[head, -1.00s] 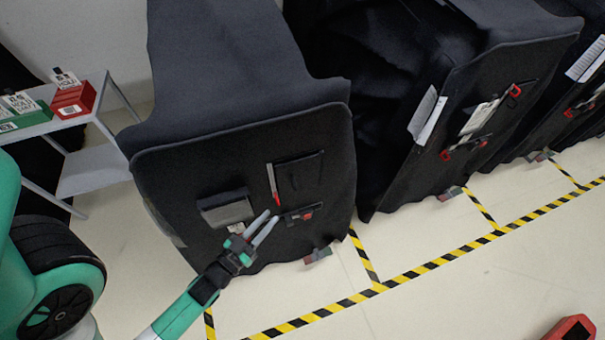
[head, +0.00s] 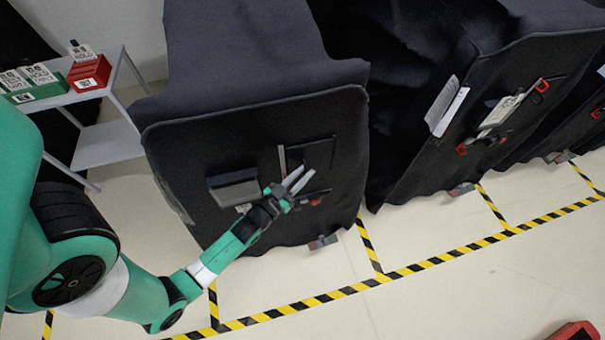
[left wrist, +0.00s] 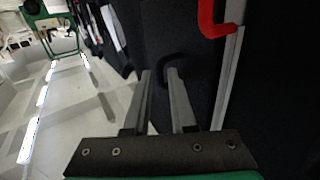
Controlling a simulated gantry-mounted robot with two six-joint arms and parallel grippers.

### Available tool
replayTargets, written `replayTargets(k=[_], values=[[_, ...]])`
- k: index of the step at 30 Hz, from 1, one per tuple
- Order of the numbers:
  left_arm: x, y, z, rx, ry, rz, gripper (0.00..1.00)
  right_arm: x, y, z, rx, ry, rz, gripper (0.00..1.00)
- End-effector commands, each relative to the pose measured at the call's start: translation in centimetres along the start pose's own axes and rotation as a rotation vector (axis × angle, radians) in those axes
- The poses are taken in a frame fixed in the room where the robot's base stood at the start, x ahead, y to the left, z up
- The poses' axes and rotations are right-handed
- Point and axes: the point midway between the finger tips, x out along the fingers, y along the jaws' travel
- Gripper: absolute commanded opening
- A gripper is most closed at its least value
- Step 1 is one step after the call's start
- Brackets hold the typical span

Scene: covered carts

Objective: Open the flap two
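The nearest cart has a dark fabric cover, and its front flap (head: 185,155) hangs down and looks closed. No label shows which flap is number two. A grey strip (head: 282,158) runs down the flap beside a black pocket (head: 318,155). In the left wrist view, a grey strip (left wrist: 226,80) has a red hook-shaped piece (left wrist: 219,22) at its top. My left gripper (head: 297,178) is in front of the flap over the strip's lower end, its fingers apart. In the left wrist view the gripper (left wrist: 160,76) has dark cloth beyond its fingertips. Contact is unclear. My right gripper is out of view.
More covered carts stand to the right, one with a hanging paper sheet (head: 450,108). A shelf (head: 105,145) with red and green boxes is at the left. Yellow-black floor tape (head: 400,272) runs before the carts. A red object (head: 573,335) is at the lower right.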

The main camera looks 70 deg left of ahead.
Motion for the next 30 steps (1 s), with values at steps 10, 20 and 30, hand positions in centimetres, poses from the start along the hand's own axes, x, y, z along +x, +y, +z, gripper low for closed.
replayTargets(k=[10,20,30], values=[[-0.05,0.00,-0.01,0.000,0.000,0.000,0.00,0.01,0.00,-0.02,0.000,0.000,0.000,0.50],[-0.06,-0.01,-0.02,0.000,0.000,0.000,0.00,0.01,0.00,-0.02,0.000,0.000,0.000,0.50],[-0.06,-0.01,-0.04,0.000,0.001,0.000,0.00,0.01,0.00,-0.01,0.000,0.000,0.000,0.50]])
